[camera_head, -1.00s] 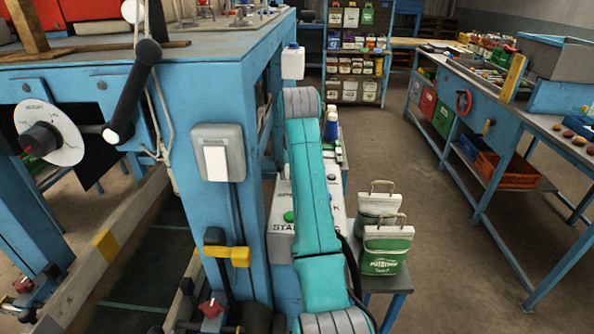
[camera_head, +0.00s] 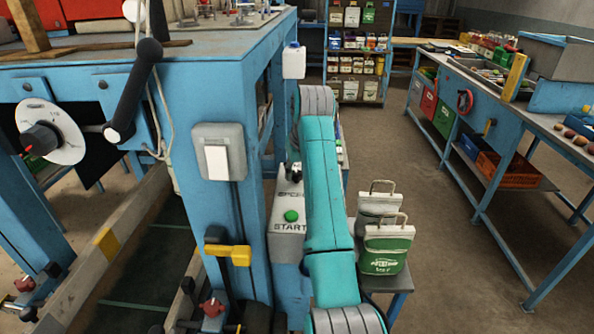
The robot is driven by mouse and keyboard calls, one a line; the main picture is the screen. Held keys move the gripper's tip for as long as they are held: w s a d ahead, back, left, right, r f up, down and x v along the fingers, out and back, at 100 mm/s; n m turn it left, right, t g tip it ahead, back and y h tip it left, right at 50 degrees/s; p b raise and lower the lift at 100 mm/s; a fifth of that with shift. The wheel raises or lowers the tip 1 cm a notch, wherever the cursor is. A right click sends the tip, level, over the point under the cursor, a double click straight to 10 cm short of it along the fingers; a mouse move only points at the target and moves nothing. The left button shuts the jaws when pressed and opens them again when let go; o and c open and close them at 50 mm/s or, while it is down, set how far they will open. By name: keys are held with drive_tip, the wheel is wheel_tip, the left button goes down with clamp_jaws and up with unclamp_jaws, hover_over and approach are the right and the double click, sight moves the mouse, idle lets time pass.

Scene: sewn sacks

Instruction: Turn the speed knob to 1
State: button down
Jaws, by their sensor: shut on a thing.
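The grey control box (camera_head: 287,245) has a green START button (camera_head: 291,216) and a partly covered label, apparently SPEED, above it. My teal arm crosses in front of the box and hides its right side. My gripper (camera_head: 293,171) shows only as a small dark and grey piece left of my arm, at the top of the box above that label. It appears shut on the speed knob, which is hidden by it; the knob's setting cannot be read.
A blue machine frame (camera_head: 205,110) with a grey switch stands left. A black lever (camera_head: 135,90) and a white dial (camera_head: 65,130) stick out there. Two small sacks (camera_head: 387,247) stand on a stool right of my arm. Open floor lies between the stool and the right bench (camera_head: 480,150).

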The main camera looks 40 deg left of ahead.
drive_tip(key=n, duration=0.2)
drive_tip(key=n+g, duration=0.1)
drive_tip(key=n, duration=0.1)
drive_tip(key=shift+w+d+n+g+y, duration=0.1)
drive_tip(key=shift+w+n+g+y, duration=0.1)
drive_tip(key=shift+n+g+y, duration=0.1)
drive_tip(key=n+g, duration=0.1)
drive_tip(key=n, duration=0.3)
drive_tip(key=shift+g, duration=0.3)
drive_tip(key=c, duration=0.8)
unclamp_jaws()
drive_tip(key=shift+w, duration=0.1)
drive_tip(key=v, duration=1.2)
drive_tip(key=shift+w, duration=0.1)
